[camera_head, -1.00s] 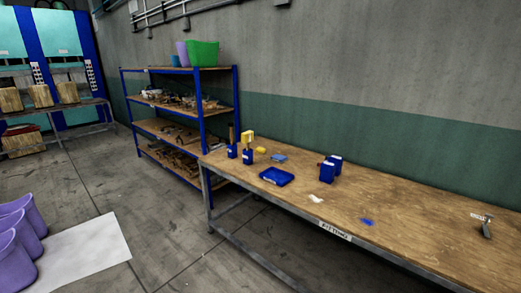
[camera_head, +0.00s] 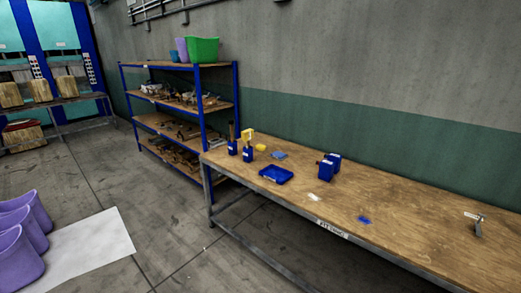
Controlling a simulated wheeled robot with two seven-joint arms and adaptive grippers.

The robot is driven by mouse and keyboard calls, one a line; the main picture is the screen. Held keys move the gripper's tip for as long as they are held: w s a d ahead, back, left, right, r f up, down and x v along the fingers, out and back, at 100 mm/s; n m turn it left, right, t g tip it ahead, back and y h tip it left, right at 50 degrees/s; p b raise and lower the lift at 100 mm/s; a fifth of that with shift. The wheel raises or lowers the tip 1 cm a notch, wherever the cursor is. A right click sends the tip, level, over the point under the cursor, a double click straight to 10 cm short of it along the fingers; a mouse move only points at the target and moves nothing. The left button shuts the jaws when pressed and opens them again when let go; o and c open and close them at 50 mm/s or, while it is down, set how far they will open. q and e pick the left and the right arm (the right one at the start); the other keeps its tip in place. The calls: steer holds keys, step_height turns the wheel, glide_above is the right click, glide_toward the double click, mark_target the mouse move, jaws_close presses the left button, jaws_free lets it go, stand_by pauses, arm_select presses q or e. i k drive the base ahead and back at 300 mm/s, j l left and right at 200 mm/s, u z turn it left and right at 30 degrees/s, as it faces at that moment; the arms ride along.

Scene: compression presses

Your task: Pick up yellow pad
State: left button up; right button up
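A small yellow pad-like piece (camera_head: 261,147) lies on the wooden workbench (camera_head: 400,217), toward its left end near the back. It is too small to tell its exact shape. Another yellow item (camera_head: 248,134) stands upright in a blue holder (camera_head: 248,153) just left of it. A flat blue pad (camera_head: 279,155) lies to its right. Neither of my grippers is in view.
A blue tray (camera_head: 276,174), blue boxes (camera_head: 328,167), a white scrap (camera_head: 313,197) and a blue patch (camera_head: 364,219) are on the bench. A blue-framed shelf (camera_head: 203,130) stands behind its left end. Purple bins (camera_head: 20,250) and a white sheet (camera_head: 95,245) are on the floor at left. Open floor lies between.

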mark_target(259, 148)
steer(key=i+j+u, duration=0.35)
steer(key=i, duration=0.3)
steer(key=i+u, duration=0.35)
steer(key=i, duration=2.1)
steer(key=i+z, duration=0.25)
steer(key=i, duration=0.15)
steer(key=i+j+z, duration=0.25)
steer(key=i, duration=0.15)
steer(key=i+j+z, duration=0.2)
steer(key=i, duration=0.2)
